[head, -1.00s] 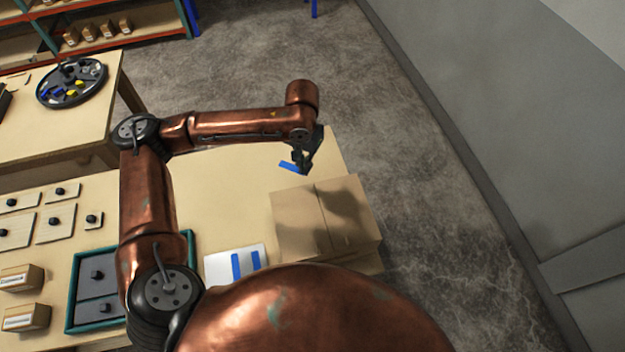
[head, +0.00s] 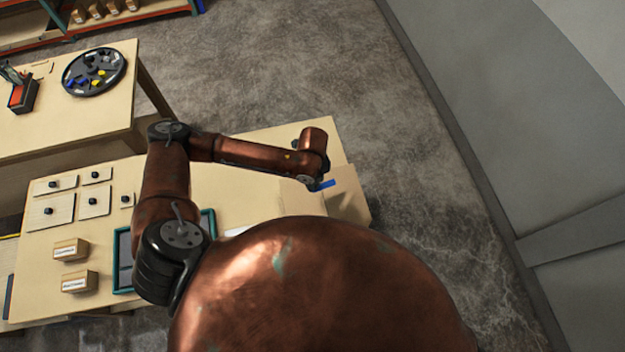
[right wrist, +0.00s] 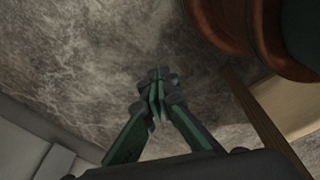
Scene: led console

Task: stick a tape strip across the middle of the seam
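The cardboard carton (head: 347,199) stands at the right end of the table, partly hidden behind my left arm and body. Its seam is mostly hidden. A blue tape strip (head: 326,184) shows at the tip of my left gripper (head: 316,185), over the carton's far part. The left fingers are dark, small and mostly covered by the wrist, but the strip moves with them. I cannot tell whether the strip touches the carton. My right gripper (right wrist: 157,97) shows in the right wrist view, its fingers together and empty, above the floor.
A white card (head: 236,231) is mostly hidden by my body. A teal-edged tray (head: 123,262), small labelled boxes (head: 70,250) and knobbed plates (head: 95,202) lie left. A round black tray (head: 93,72) is on the other table. Open floor lies right of the carton.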

